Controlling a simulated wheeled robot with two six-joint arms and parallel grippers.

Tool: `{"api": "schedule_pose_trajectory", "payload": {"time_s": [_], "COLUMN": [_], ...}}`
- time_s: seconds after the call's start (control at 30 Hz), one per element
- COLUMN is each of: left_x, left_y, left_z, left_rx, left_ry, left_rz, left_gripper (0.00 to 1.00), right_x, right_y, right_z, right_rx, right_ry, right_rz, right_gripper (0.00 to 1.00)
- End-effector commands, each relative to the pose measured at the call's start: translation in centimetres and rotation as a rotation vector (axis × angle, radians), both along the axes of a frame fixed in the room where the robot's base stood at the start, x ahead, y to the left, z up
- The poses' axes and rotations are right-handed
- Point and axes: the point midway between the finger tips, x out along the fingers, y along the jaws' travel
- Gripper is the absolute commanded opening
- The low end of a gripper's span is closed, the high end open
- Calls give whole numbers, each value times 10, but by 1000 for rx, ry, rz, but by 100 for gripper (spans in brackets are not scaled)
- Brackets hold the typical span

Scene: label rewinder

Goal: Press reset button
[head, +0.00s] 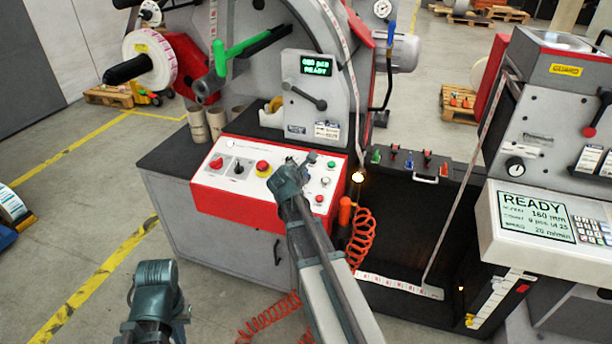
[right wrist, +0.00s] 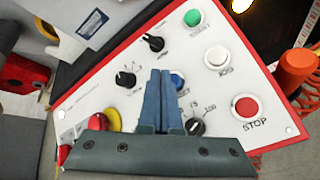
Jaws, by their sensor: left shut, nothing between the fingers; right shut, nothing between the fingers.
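In the right wrist view the blue reset button (right wrist: 178,81) sits on the white control panel (right wrist: 85,95), partly covered by my right gripper (right wrist: 160,73). The label beside it is partly hidden. The right gripper is shut and empty, its fingertips over or right beside the blue button; I cannot tell whether they touch it. My left gripper (head: 155,300) is low at the left, shut and empty, away from the panel.
Close around are a green button (right wrist: 193,18), a white JOG button (right wrist: 216,58), a red STOP button (right wrist: 245,107), black knobs (right wrist: 126,79) and a yellow-collared red button (head: 263,168). An orange coiled hose (head: 362,240) hangs right of the panel.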

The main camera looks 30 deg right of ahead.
Motion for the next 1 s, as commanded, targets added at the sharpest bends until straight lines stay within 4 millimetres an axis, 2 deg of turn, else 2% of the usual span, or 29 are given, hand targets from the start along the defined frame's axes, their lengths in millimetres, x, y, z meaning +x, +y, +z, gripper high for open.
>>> {"api": "schedule_pose_trajectory", "payload": {"time_s": [0.5, 1.0], "left_x": [0, 0], "left_y": [0, 0], "left_z": [47, 45], "left_rx": [0, 0], "left_ry": [0, 0], "left_rz": [0, 0], "left_gripper": [0, 0], "right_x": [-8, -8], "right_y": [10, 10], "right_z": [47, 45], "right_rx": [-1, 0], "right_ry": [0, 0], "right_rz": [1, 0], "right_gripper": [0, 0]}}
